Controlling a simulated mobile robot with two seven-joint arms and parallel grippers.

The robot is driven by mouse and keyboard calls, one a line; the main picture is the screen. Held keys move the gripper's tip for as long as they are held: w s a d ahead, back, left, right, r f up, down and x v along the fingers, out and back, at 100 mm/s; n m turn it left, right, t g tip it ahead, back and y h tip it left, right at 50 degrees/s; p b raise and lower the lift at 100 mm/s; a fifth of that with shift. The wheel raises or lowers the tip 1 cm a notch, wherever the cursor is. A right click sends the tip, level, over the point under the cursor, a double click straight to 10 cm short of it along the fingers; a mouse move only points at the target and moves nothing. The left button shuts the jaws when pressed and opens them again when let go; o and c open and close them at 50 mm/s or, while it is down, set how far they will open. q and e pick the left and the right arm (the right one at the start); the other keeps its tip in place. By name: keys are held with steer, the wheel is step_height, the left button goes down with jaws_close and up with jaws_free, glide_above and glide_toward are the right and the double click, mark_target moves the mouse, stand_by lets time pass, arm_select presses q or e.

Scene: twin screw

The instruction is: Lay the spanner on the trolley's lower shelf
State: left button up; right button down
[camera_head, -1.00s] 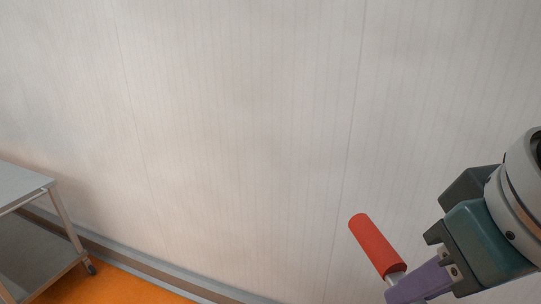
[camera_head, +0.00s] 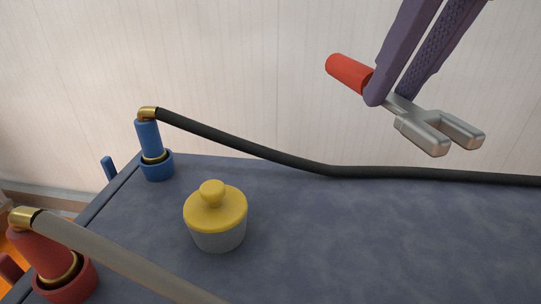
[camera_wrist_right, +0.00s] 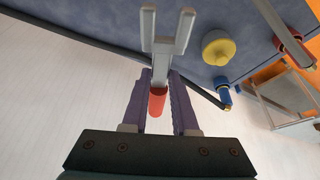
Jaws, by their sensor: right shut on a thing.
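The spanner (camera_head: 428,130) has a red handle and a grey metal forked head. My right gripper (camera_head: 386,96) is shut on its shaft and holds it in the air above the bench, handle pointing left. In the right wrist view the spanner (camera_wrist_right: 163,46) lies between the purple fingers (camera_wrist_right: 159,79), with the fork pointing away from the palm. The trolley (camera_wrist_right: 287,91) shows small at the right of the right wrist view, on the orange floor. The head view does not show it now. My left gripper is in neither view.
A dark blue bench top (camera_head: 330,245) fills the lower head view. On it stand a yellow-lidded pot (camera_head: 217,217), a blue fitting (camera_head: 152,150) with a black hose (camera_head: 250,147), and a red fitting (camera_head: 50,255) with a grey hose (camera_head: 120,262). A pale wall stands behind.

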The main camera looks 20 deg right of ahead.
steer(key=shift+d+f+b, duration=0.1)
steer(key=shift+f+b, duration=0.55)
steer(key=shift+f, duration=0.3)
steer(key=b, duration=0.4)
glide_above(346, 252)
steer(key=s, duration=0.2)
step_height(346, 252, down, 6)
steer(key=f, duration=0.3)
steer(key=f+b, duration=0.1)
steer(key=f, duration=0.5)
steer(key=shift+w+b, duration=0.25)
steer(key=shift+b, duration=0.1)
step_height(346, 252, down, 4)
steer(key=shift+f+b, duration=0.1)
steer(key=shift+b, duration=0.5)
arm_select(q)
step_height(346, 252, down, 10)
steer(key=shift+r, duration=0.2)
arm_select(e)
steer(key=shift+f, duration=0.15)
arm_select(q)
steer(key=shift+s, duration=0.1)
arm_select(e)
steer(key=shift+f, duration=0.1)
steer(key=c, duration=0.7)
jaws_free()
